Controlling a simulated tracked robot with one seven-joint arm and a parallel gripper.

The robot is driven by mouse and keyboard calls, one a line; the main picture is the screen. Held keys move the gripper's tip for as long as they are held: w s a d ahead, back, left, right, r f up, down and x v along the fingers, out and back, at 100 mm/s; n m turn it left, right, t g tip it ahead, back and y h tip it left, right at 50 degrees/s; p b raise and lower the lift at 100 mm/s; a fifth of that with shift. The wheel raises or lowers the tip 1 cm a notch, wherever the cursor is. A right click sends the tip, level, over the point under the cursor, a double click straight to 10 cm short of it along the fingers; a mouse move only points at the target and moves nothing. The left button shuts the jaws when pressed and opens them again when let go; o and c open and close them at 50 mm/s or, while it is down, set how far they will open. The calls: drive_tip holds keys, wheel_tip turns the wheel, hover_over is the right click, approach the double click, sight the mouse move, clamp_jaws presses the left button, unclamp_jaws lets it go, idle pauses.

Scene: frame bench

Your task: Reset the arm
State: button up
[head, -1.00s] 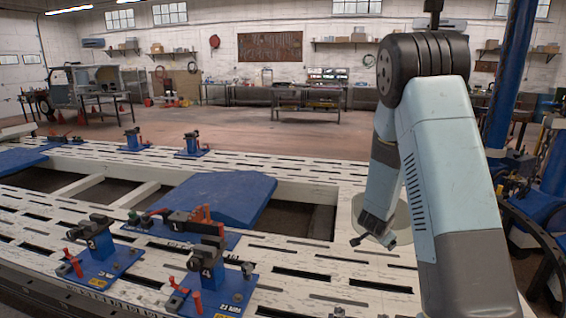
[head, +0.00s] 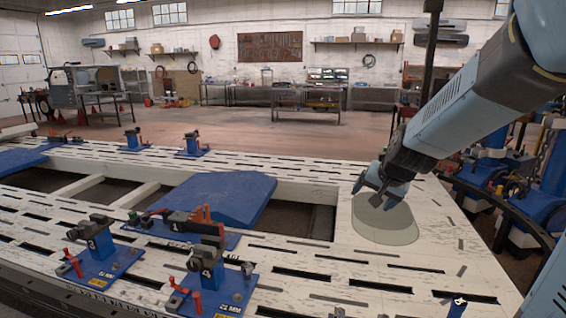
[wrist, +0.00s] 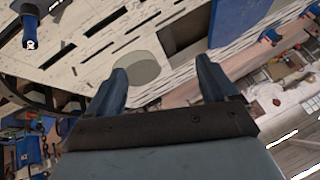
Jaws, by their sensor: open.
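My gripper (head: 374,192) is at the right of the head view, above the right part of the white slotted frame bench (head: 300,262). It is open and empty. In the wrist view its two blue fingers stand apart (wrist: 160,82), with nothing between them but the bench beyond. A grey-green round patch (head: 388,222) lies on the bench near the gripper in the head view. The patch also shows between the fingers in the wrist view (wrist: 133,70).
Blue clamp stands with red handles (head: 98,250) (head: 205,275) are fixed at the bench's front left. Two more (head: 133,140) (head: 193,145) stand along its far edge. A blue ramp-like panel (head: 220,196) lies mid-bench beside dark openings. Blue equipment (head: 545,195) stands at right.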

drive_tip(key=s+r+n+g, duration=0.1)
drive_tip(key=s+r+n, duration=0.1)
drive_tip(key=s, duration=0.9)
drive_tip(key=s+r+n+h, duration=0.1)
drive_tip(key=s+r+n, duration=0.2)
drive_tip(key=s, duration=0.8)
wheel_tip(320, 180, up, 3)
drive_tip(key=shift+s+d+f+g, duration=0.15)
drive_tip(key=shift+s+f+g, duration=0.05)
drive_tip(key=shift+s+g, duration=0.2)
